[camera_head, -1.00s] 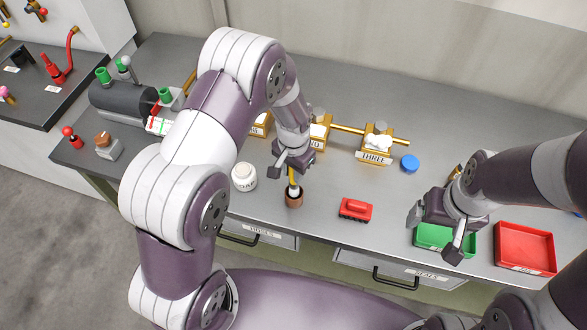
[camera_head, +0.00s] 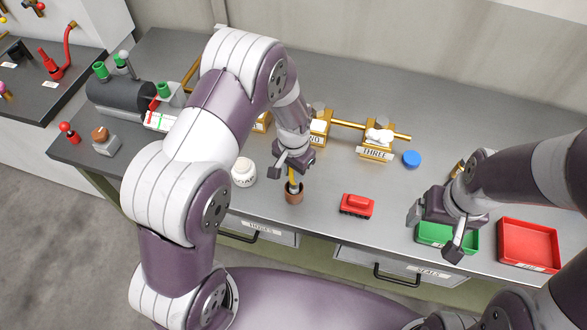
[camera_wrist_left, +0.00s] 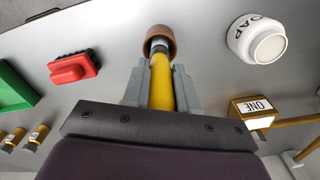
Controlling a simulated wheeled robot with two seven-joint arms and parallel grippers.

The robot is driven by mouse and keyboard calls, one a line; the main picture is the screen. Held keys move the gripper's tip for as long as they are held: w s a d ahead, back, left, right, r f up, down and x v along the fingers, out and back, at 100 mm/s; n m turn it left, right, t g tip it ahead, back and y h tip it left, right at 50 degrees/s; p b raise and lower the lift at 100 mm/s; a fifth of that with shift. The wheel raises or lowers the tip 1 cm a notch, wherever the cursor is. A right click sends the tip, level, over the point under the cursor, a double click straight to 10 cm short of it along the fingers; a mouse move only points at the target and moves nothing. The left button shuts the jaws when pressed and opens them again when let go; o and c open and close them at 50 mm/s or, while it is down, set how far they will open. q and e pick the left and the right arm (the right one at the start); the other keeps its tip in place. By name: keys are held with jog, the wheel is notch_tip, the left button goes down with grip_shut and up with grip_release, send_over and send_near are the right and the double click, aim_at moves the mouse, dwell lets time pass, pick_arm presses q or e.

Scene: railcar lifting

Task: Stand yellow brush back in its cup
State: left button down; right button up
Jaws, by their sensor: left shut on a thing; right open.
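The yellow brush (camera_head: 292,181) is upright between the fingers of my left gripper (camera_head: 293,165), which is shut on its handle. In the left wrist view the yellow handle (camera_wrist_left: 161,82) runs from between the fingers to a pale and dark lower end at the brown cup (camera_wrist_left: 159,38). In the head view the brown cup (camera_head: 294,197) stands on the bench directly under the brush, and the brush's lower end is at its mouth. How deep it sits inside is hard to tell. My right gripper (camera_head: 432,232) is open and empty above the green tray (camera_head: 462,243).
A white soap jar (camera_head: 243,172) stands just left of the cup. A red block (camera_head: 357,205) lies to the right. A red tray (camera_head: 527,243) is at the far right, a blue cap (camera_head: 411,159) behind. Labelled brass blocks (camera_head: 375,152) line the back.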

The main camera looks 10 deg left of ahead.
pick_arm(q)
jog(key=shift+f+b, duration=0.55)
jog(key=shift+f, duration=0.25)
jog(key=c, duration=0.8)
grip_release()
jog(key=shift+r, duration=0.1)
notch_tip(320, 180, up, 12)
jog(key=b, duration=0.3)
jog(key=shift+r, duration=0.3)
